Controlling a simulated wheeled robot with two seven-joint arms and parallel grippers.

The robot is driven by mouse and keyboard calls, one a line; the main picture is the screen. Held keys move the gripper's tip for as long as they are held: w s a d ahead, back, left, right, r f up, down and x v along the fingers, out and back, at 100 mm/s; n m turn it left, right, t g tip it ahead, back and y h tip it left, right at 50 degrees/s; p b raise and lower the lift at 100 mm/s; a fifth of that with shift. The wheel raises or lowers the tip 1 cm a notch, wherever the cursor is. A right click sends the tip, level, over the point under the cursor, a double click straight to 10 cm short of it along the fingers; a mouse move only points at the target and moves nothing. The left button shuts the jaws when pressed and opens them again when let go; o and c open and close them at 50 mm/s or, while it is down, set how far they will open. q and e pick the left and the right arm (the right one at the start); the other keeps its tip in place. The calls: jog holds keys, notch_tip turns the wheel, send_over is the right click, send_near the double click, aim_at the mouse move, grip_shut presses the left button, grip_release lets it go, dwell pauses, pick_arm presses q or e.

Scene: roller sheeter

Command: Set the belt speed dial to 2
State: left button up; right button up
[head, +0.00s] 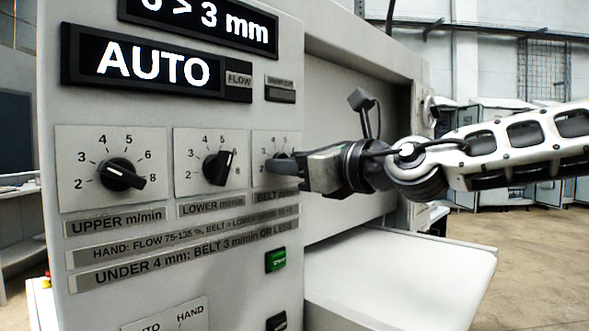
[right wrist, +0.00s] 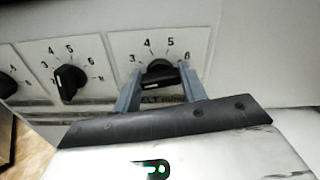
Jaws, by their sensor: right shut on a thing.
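The belt speed dial (right wrist: 160,72) is a black knob on a pale plate with printed numbers. It is the rightmost of three dials on the front panel. My right gripper (right wrist: 163,80) has a finger on each side of the knob and is shut on it. In the head view, my right gripper (head: 283,163) comes in from the right and covers most of this dial and part of its "BELT" label (head: 275,197). A pale mark shows low on the knob in the wrist view, but I cannot tell which number it points to. My left gripper is not in view.
The upper dial (head: 121,174) and lower dial (head: 217,167) sit left of the belt dial. An "AUTO" display (head: 150,68) is above, and a green button (head: 276,260) is below. A white belt table (head: 400,275) sticks out at the lower right, under my right arm.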

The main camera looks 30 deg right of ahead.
jog(key=shift+r, duration=0.2)
jog(key=o, duration=0.7)
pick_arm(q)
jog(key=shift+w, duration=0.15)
pick_arm(e)
jog(key=shift+o, duration=1.4)
jog(key=shift+f, duration=0.1)
pick_arm(q)
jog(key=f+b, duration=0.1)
jog(key=b, duration=0.2)
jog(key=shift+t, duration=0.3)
pick_arm(e)
jog(key=v, duration=1.5)
jog(key=shift+s+d, duration=0.2)
jog(key=shift+s, duration=0.2)
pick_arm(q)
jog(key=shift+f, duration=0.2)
